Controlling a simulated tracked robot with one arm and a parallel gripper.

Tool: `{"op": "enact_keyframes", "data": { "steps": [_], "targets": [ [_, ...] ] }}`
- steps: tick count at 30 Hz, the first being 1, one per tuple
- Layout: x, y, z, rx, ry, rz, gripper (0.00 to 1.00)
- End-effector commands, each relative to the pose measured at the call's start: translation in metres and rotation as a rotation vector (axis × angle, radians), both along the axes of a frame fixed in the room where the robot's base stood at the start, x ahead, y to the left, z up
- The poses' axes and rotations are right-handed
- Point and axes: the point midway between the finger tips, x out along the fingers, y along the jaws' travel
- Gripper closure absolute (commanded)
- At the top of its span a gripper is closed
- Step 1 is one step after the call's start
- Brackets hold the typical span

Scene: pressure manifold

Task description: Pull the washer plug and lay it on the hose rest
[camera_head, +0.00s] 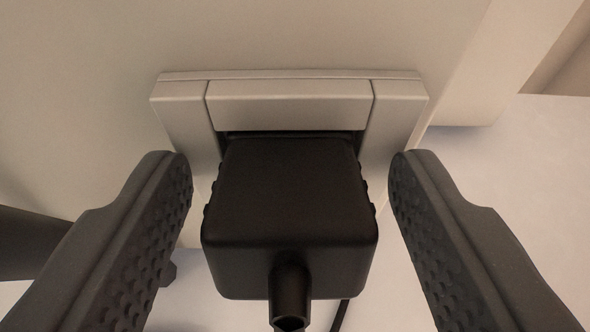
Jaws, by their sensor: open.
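The washer plug (288,200) is a black block with ribbed sides and a short cable stub at its near end. Its far end sits in a pale socket housing (288,105) on the wall. My gripper (291,165) is open, with one dark studded finger to the left of the plug and one to the right. There is a gap between each finger and the plug's sides. The hose rest cannot be made out in this view.
The pale panel (300,35) fills the top behind the socket. A dark object (30,240) shows at the left edge, partly hidden by the left finger. A thin dark cable (340,315) hangs below the plug. A pale flat surface (530,190) lies clear at the right.

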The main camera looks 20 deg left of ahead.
Motion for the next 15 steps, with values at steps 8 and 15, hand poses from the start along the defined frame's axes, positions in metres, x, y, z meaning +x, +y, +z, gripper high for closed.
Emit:
{"op": "enact_keyframes", "data": {
  "steps": [8,15],
  "targets": [
    [-0.0001,0.0008,-0.0006,-0.001,0.000,0.001,0.57],
    [0.0000,0.0008,-0.0004,-0.001,0.000,0.001,1.00]
  ]
}}
